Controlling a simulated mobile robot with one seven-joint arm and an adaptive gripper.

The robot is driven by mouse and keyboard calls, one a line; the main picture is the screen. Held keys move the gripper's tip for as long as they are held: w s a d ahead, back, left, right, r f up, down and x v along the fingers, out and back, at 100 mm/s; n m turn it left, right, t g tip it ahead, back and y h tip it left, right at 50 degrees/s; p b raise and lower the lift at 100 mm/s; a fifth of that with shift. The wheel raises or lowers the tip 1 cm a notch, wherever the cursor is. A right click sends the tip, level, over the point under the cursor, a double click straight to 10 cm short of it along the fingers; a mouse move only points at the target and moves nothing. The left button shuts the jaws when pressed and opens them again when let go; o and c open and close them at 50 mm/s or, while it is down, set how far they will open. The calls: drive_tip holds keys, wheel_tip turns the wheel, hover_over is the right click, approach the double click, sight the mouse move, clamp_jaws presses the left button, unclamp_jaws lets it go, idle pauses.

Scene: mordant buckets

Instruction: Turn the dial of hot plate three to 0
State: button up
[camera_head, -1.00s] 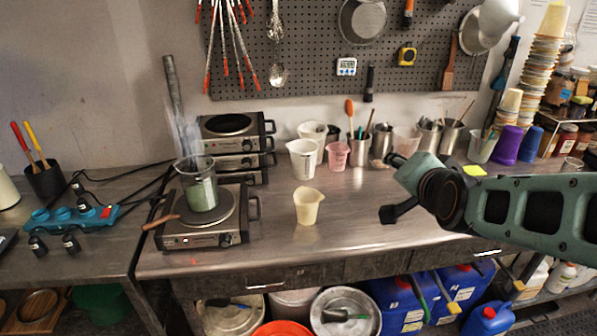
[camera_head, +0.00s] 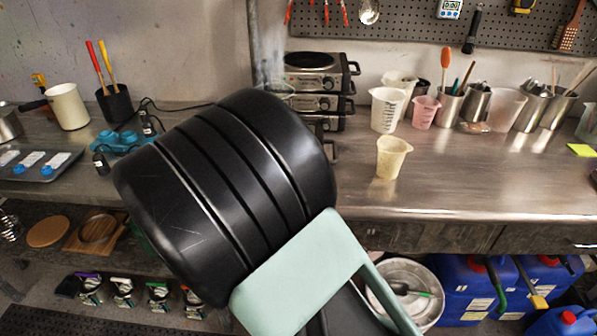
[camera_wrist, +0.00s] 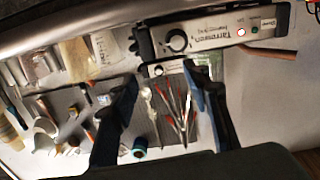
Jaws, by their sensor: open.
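A hot plate (camera_wrist: 215,36) with a black dial (camera_wrist: 177,40) and a lit red lamp lies across the top of the wrist view. I cannot read its number or the dial's setting. In the head view my own arm hides most of this hot plate. A stack of hot plates (camera_head: 320,82) with front dials stands behind it against the wall; part of another dialled front (camera_wrist: 157,70) shows in the wrist view. My gripper (camera_wrist: 160,80) is open and empty, its two dark fingers apart and below the dial in that picture. The head view does not show it.
A cream beaker (camera_head: 391,157) stands on the steel bench (camera_head: 470,185), right of my arm. White (camera_head: 386,110) and pink (camera_head: 424,112) jugs and metal cups stand behind. A brown handle (camera_wrist: 268,52) lies beside the lit hot plate.

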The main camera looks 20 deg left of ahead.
wheel_tip(320, 180, down, 2)
drive_tip(key=s+a+f+n, duration=0.1)
drive_tip(key=s+a+n, duration=0.1)
drive_tip(key=a, duration=0.1)
drive_tip(key=shift+y, duration=0.4)
drive_tip(key=x, duration=1)
drive_tip(key=shift+w+d+r, duration=0.15)
drive_tip(key=shift+d+r, duration=0.05)
drive_tip(key=shift+r, duration=0.2)
drive_tip(key=shift+c, duration=0.6)
drive_tip(key=c, duration=1)
drive_tip(key=shift+c, duration=0.2)
